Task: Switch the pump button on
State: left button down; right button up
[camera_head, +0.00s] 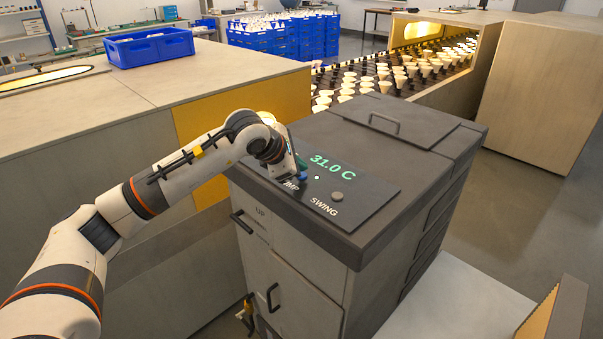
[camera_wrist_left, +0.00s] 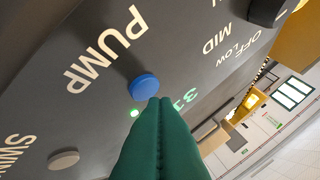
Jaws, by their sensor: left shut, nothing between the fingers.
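The blue pump button (camera_wrist_left: 144,87) sits on the dark panel beside the word PUMP in the left wrist view. A small green light (camera_wrist_left: 134,112) glows close to it. My left gripper (camera_wrist_left: 158,102) is shut and empty. Its green fingertips are at the button's edge; I cannot tell whether they touch it. In the head view my left gripper (camera_head: 301,172) is low over the control panel (camera_head: 352,200), hiding the button and part of the word PUMP. My right gripper is not in view.
A grey swing button (camera_head: 336,196) lies to the right on the panel, below the 31.0 C display (camera_head: 332,164). A dark knob (camera_wrist_left: 266,10) shows in the wrist view. A hinged lid handle (camera_head: 385,123) is behind the panel. A blue crate (camera_head: 150,48) stands on the left bench.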

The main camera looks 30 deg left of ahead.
aim_at(299, 179)
pick_arm(q)
jog(key=shift+r, duration=0.15)
notch_tip(299, 179, up, 6)
jog(key=p, duration=0.3)
dwell(0.4)
dwell(0.4)
